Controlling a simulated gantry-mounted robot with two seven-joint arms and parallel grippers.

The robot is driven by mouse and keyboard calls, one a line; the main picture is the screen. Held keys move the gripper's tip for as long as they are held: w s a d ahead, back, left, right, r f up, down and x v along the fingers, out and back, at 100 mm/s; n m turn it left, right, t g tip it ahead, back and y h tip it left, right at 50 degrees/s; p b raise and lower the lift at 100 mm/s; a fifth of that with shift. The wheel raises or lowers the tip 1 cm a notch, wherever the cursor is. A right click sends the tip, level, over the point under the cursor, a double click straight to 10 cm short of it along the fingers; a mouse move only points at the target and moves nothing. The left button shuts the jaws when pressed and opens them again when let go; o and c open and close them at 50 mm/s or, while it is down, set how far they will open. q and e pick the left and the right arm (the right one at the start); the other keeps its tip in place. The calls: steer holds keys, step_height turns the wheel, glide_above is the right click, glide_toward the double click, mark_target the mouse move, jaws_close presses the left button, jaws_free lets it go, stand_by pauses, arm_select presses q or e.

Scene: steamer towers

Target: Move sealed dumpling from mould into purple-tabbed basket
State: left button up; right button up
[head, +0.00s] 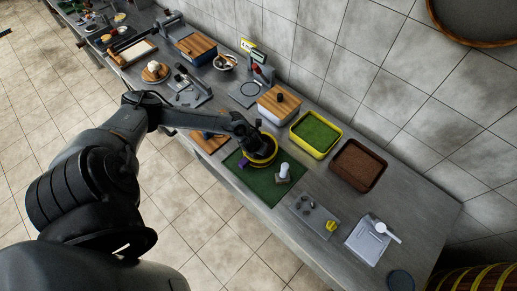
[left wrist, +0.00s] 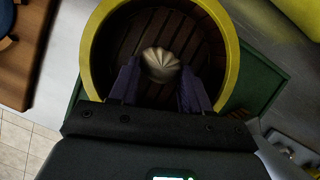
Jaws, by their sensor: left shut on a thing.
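My left gripper (left wrist: 159,78) is shut on the pale, pleated dumpling (left wrist: 161,64), which sits between its two dark fingers in the left wrist view. Beneath them is a round basket with a yellow rim (left wrist: 232,62) and a dark slatted floor. Whether the dumpling touches the floor cannot be told. In the head view my left gripper (head: 258,150) is over this basket (head: 273,157), hiding most of its inside. A small purple tab (head: 243,163) shows at the basket's left side. My right gripper is in neither view. I cannot make out the mould for certain.
The basket stands on a green mat (head: 250,184). A white cylinder (head: 284,170) stands close at its right. A yellow bin with green contents (head: 316,135), a brown bin (head: 359,165) and a wood-lidded box (head: 278,103) are behind. A grey plate (head: 313,213) lies front right.

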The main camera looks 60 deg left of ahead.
arm_select(q)
steer(key=shift+f, duration=0.3)
steer(key=o, duration=1.1)
steer(key=shift+r, duration=0.1)
steer(key=v, duration=1)
steer(key=shift+r+p, duration=0.35)
steer(key=shift+p, duration=0.05)
steer(key=shift+s, duration=0.1)
